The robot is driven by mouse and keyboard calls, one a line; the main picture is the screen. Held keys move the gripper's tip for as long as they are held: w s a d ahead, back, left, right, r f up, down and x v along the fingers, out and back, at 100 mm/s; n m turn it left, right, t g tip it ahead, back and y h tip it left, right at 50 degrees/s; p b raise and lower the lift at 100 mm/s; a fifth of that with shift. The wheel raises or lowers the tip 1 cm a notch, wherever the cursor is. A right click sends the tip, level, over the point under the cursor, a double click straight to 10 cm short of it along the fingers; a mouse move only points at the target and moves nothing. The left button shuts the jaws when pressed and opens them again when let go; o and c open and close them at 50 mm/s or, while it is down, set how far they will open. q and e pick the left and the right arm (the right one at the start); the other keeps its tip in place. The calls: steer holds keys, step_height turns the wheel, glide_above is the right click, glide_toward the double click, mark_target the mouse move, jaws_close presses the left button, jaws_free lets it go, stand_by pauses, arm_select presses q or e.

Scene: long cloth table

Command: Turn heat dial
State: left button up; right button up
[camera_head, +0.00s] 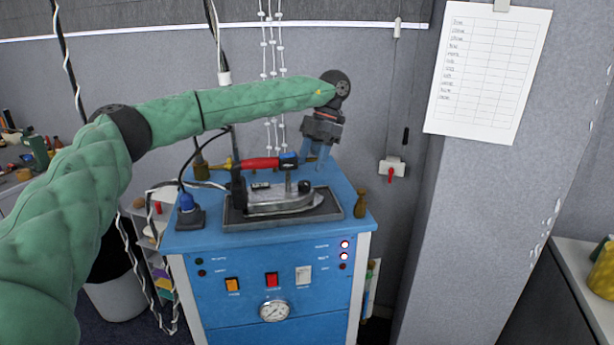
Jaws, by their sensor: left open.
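A steam iron (278,199) with a red and blue handle (266,163) rests on a dark tray (235,217) on top of a blue ironing station (185,240). Small dark parts show on the iron's body under the handle, but I cannot tell which is the heat dial. A round white gauge (274,311) is on the station's front panel. My left gripper (315,158) is open and points down above the station top, by the right end of the iron's handle. I cannot tell whether it touches the iron. My right gripper is out of view.
A small brown bottle (361,205) stands at the station's right edge. A blue-capped fitting (187,203) with a black cable is at the left. The front panel has an orange switch (232,285), a red switch (272,280) and lit lamps. A grey pillar (480,190) stands at the right.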

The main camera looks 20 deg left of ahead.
mark_target(305, 182)
arm_select(q)
steer(key=x, duration=0.4)
steer(key=shift+w+p, duration=0.1)
steer(key=shift+p, duration=0.2)
steer(key=shift+s+a+f, duration=0.1)
steer(key=shift+s+f, duration=0.15)
steer(key=shift+f, duration=0.25)
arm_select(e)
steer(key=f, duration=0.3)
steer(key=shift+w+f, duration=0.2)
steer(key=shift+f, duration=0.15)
arm_select(q)
steer(key=shift+f, duration=0.1)
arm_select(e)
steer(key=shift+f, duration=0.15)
arm_select(q)
steer(key=c, duration=1)
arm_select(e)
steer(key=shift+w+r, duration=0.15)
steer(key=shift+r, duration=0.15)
